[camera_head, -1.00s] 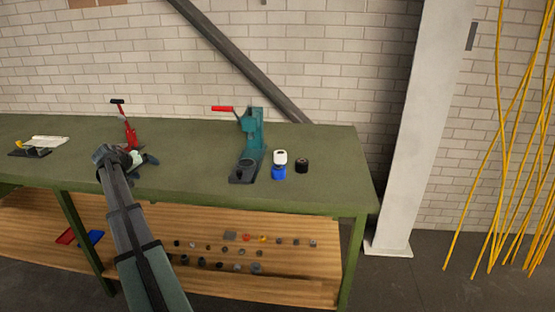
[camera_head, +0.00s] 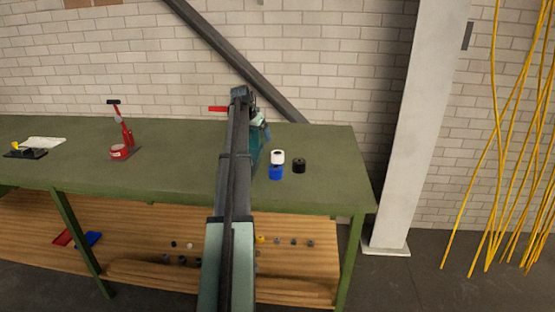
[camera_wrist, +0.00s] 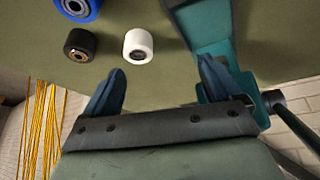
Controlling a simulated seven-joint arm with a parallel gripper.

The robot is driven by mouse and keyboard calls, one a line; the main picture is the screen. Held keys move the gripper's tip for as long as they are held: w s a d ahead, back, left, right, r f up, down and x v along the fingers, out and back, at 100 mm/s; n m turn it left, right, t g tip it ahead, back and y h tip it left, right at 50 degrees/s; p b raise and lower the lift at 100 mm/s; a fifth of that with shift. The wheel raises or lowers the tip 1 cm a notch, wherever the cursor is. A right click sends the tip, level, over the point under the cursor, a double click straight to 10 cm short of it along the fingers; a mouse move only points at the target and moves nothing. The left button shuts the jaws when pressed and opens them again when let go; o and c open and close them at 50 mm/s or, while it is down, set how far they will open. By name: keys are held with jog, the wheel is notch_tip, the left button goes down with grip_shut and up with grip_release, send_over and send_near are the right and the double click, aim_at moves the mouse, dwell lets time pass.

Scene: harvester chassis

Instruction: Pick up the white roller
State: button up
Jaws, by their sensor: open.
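The white roller (camera_head: 277,156) is a short cylinder with a dark centre hole, on the green bench top near its right end. It also shows in the wrist view (camera_wrist: 138,46), beyond and between my fingertips. My gripper (camera_wrist: 158,82) is open and empty, its two blue fingers apart and short of the roller. In the head view my arm reaches up over the bench, to the left of the roller, and the fingers are mostly hidden there.
A blue roller (camera_head: 276,173) and a black roller (camera_head: 299,165) sit close to the white one. The teal press (camera_wrist: 205,30) stands beside it, partly behind my arm in the head view. A red tool (camera_head: 121,135) stands further left. The bench's right end is clear.

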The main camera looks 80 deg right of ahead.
jog(key=m, duration=0.1)
send_near(277, 153)
jog(key=x, duration=1)
jog(key=shift+s+d+f, duration=0.1)
jog(key=shift+d+f, duration=0.2)
jog(key=shift+c, duration=0.2)
jog(key=c, duration=1.1)
